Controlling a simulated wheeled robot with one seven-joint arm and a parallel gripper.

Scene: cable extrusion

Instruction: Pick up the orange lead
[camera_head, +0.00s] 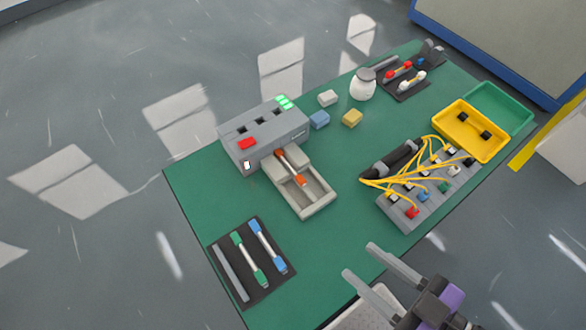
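The orange lead (292,166) has orange ends and a pale middle. It lies along the small tray (319,205) at the front of the grey machine (262,134). Its far end is at the machine's front face and its near end rests in the tray. My gripper (369,262) is at the lower right, near the table's front edge, with its two grey fingers spread apart and nothing between them. It is apart from the lead.
A dark mat (225,247) with green and blue leads lies at the left front. A grey connector block (397,213) with yellow cables stands right of the tray. Yellow (458,128) and green (514,103) bins, small blocks and a white jar (362,88) are farther back. Green tabletop is clear between mat and tray.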

